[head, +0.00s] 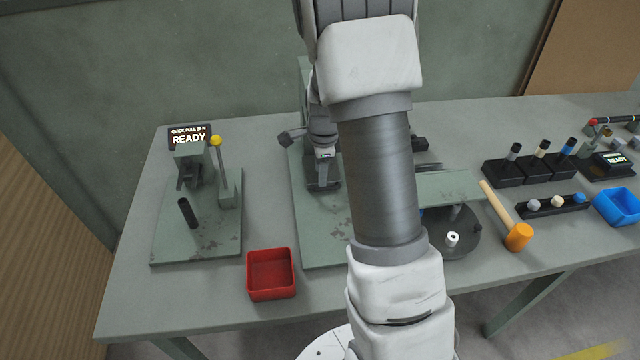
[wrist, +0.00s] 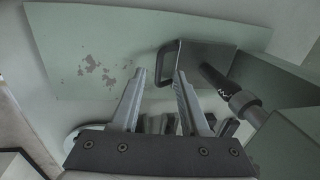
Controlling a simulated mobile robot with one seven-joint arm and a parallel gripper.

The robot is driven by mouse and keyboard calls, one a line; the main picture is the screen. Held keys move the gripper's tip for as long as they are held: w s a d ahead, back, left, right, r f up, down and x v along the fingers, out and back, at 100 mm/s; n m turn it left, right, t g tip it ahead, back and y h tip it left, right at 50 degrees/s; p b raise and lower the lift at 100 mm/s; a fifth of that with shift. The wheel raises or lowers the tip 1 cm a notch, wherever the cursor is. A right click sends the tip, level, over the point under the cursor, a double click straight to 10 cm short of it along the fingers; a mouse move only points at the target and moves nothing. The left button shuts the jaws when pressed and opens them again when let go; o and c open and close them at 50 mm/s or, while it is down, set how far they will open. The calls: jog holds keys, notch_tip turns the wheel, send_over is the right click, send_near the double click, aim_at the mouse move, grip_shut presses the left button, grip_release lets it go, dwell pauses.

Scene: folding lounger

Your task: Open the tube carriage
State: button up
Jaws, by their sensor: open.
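In the wrist view, a dark grey plate-like part (wrist: 208,55) with a black loop handle (wrist: 163,62) stands over a pale green, worn baseplate (wrist: 75,60). I take this part to be the tube carriage, but no label confirms it. My gripper (wrist: 160,76) is open, its two fingers apart, with the handle just beyond and between the fingertips. I cannot tell whether they touch it. A dark rod with a grey collar (wrist: 243,100) lies right of the handle. In the head view my arm hides much of the middle station, whose green base (head: 315,235) shows.
A "READY" quick-pull station (head: 188,138) stands at left, with a red bin (head: 270,274) in front of it. Right of my arm are a dark round turntable (head: 462,240), an orange mallet (head: 518,237), black tool holders (head: 503,172) and a blue bin (head: 617,207).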

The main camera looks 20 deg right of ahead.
aim_at(320, 190)
jog(key=f, duration=0.2)
jog(key=w+f, duration=0.1)
jog(key=f, duration=0.2)
jog(key=shift+d+f, duration=0.15)
jog(key=shift+f, duration=0.15)
jog(key=shift+c, duration=0.3)
grip_shut()
dwell(0.9)
